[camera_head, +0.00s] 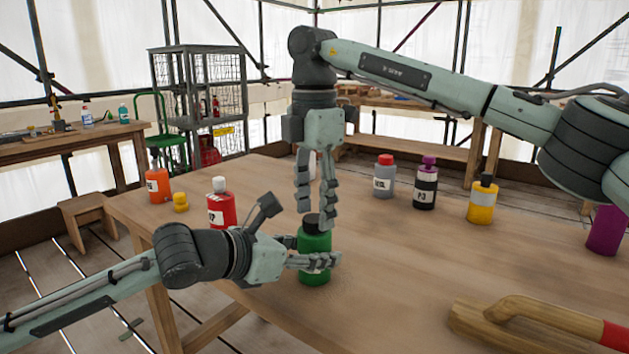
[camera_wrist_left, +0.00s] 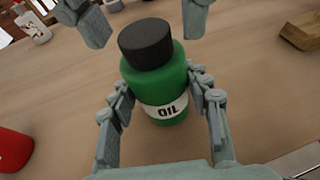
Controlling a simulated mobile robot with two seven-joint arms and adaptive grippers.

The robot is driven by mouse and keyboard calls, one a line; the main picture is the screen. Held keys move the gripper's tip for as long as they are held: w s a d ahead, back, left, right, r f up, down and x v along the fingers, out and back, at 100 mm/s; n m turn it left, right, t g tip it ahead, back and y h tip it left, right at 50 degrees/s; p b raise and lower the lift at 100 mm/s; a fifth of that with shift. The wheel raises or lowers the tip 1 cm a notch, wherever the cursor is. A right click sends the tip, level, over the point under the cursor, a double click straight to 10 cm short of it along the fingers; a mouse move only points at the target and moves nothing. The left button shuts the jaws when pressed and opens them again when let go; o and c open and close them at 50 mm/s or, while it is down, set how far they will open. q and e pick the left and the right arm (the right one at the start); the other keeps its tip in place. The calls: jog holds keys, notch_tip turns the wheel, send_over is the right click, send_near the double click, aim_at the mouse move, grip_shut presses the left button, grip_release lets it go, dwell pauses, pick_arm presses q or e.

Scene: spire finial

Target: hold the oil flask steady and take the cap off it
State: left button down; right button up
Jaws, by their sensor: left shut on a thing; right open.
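The oil flask is a green bottle (camera_head: 315,262) standing upright near the table's front edge; its "OIL" label shows in the left wrist view (camera_wrist_left: 165,110). Its dark cap (camera_head: 309,223) is on top, also seen in the left wrist view (camera_wrist_left: 146,43). My left gripper (camera_head: 325,261) comes from the left and is shut on the flask's body, one finger on each side in the left wrist view (camera_wrist_left: 162,115). My right gripper (camera_head: 317,212) points straight down over the flask, open, its fingertips just above or at cap height. I cannot tell if they touch the cap.
A red bottle (camera_head: 221,209), an orange bottle (camera_head: 157,184) and a small yellow object (camera_head: 180,203) stand left. Grey (camera_head: 384,180), black (camera_head: 425,188), yellow (camera_head: 482,203) and purple (camera_head: 606,232) bottles stand right. A wooden-handled tool (camera_head: 540,318) lies front right. The middle table is clear.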

jog(key=shift+f, duration=0.7)
